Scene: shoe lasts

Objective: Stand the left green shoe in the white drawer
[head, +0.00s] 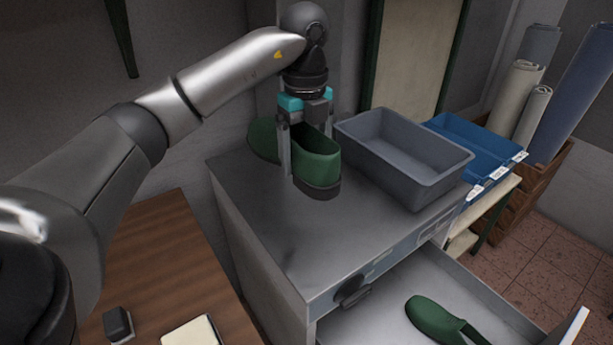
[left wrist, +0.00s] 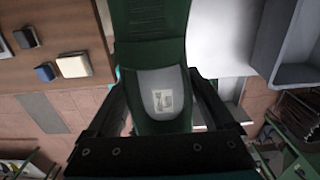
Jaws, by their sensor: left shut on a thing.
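A green shoe (head: 312,158) with a dark sole is at the top of the grey cabinet (head: 250,205), toward its back. My left gripper (head: 308,150) comes down from above and is shut on this shoe, one finger on each side. I cannot tell whether the sole touches the cabinet top. The left wrist view shows the shoe (left wrist: 155,55) between the fingers, with a pale insole bearing a label. The white drawer (head: 385,318) is pulled open at the front. A second green shoe (head: 436,320) lies in it, partly cut off by the frame. My right gripper is not in view.
A grey bin (head: 400,160) stands on the cabinet right of the held shoe. A blue tray (head: 475,150) is beyond it. A wooden table (head: 150,265) at the left holds a dark block (head: 118,323) and a cream block (head: 195,333). The drawer's left part looks bare.

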